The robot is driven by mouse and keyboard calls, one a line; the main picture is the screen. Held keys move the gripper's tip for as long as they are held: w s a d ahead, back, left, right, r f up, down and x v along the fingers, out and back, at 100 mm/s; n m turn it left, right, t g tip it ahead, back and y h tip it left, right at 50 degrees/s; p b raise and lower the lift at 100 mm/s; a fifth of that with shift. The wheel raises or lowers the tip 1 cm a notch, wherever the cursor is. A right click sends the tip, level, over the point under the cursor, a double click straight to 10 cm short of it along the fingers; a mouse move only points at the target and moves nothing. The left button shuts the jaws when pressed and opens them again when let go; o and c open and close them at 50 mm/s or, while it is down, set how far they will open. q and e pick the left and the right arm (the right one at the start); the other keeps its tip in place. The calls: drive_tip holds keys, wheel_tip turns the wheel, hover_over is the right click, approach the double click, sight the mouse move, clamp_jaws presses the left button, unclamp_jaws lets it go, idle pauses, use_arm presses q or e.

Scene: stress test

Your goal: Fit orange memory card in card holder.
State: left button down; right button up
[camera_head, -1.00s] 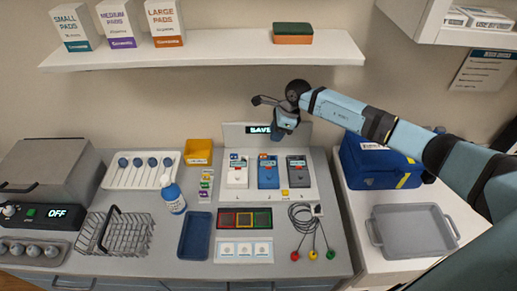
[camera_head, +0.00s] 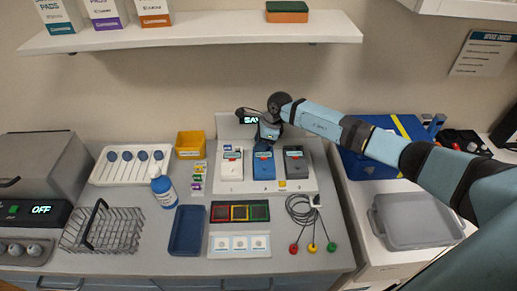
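My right gripper (camera_head: 263,145) is at the top end of the blue device (camera_head: 263,167), in front of the lit sign. Its fingertips are small and dark here, so I cannot tell whether they are open or hold anything. I cannot make out an orange memory card for certain; a small yellow-orange piece (camera_head: 282,183) lies on the white panel below the devices. A small upright rack with coloured labels (camera_head: 198,178) stands left of the panel and may be the card holder, but it is too small to be sure. My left gripper is not in view.
A white device (camera_head: 232,165) and a grey device (camera_head: 295,165) flank the blue one. A tray with red, yellow and green squares (camera_head: 240,202), a blue tray (camera_head: 187,231) and cables (camera_head: 300,210) lie in front. A bottle (camera_head: 164,191) and yellow bin (camera_head: 189,144) stand left.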

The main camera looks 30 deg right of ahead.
clamp_jaws()
drive_tip(key=shift+r, duration=0.15)
wheel_tip(320, 180, up, 6)
drive_tip(key=p, duration=0.3)
